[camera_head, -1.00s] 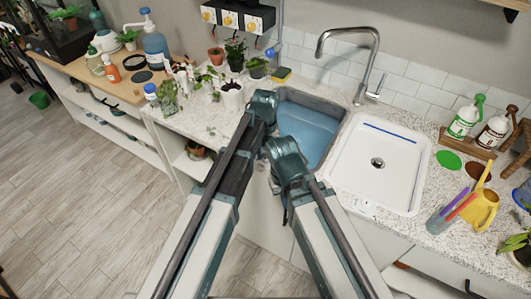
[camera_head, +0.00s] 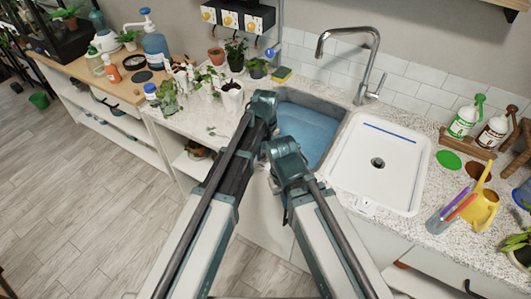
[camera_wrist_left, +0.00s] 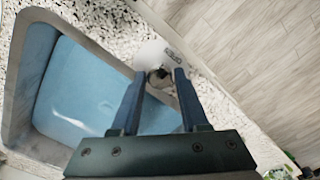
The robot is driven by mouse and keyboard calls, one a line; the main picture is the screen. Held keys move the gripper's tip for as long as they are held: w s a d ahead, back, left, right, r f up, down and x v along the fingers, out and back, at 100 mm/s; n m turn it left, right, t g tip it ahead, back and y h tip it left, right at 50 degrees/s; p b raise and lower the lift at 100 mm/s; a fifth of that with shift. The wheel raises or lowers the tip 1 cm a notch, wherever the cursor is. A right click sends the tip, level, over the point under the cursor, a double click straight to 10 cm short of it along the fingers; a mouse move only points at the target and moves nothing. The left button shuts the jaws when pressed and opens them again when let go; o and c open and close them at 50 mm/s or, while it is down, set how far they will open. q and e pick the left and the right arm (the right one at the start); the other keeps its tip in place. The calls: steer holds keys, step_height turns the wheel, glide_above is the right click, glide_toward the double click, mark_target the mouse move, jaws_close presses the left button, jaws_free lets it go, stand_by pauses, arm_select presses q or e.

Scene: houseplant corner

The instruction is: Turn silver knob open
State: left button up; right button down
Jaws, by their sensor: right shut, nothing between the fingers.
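The silver knob (camera_wrist_left: 159,76) shows in the left wrist view, small and dark-metallic, on a pale round plate with lettering (camera_wrist_left: 168,55) at the counter's edge. My left gripper (camera_wrist_left: 160,72) is open, with its two blue fingers on either side of the knob in the picture; whether they touch it I cannot tell. In the head view my left gripper (camera_head: 263,105) is over the counter beside the sink, its fingers mostly hidden by the wrist. My right gripper (camera_head: 287,150) is lower and to the right, near the counter's front edge, shut and empty. The knob is hidden in the head view.
A grey-rimmed sink basin with a blue inside (camera_head: 309,128) is just right of my left gripper. A white sink (camera_head: 345,180) and a tall faucet (camera_head: 370,65) stand further right. Potted plants (camera_head: 232,96) crowd the counter left of it. Open floor (camera_head: 80,200) lies left.

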mark_target(265, 155)
arm_select(q)
steer(key=shift+o, duration=1.4)
steer(key=shift+r, duration=0.15)
step_height(265, 155, up, 14)
steer(key=p, duration=1.4)
steer(key=shift+f, duration=0.2)
steer(key=s+a+m, duration=0.3)
steer(key=s+a, duration=1.1)
steer(key=a, duration=0.3)
steer(key=s+d+f+m+b, duration=0.2)
steer(key=d+f+b, duration=0.1)
steer(key=d, duration=0.2)
steer(key=s+d+f+m+y+b, duration=0.1)
steer(key=s+d+f+m+b, duration=0.1)
steer(key=d, duration=0.4)
steer(key=shift+s+d+f+b, duration=0.15)
steer(key=shift+s+f+b, duration=0.35)
steer(key=shift+b, duration=0.1)
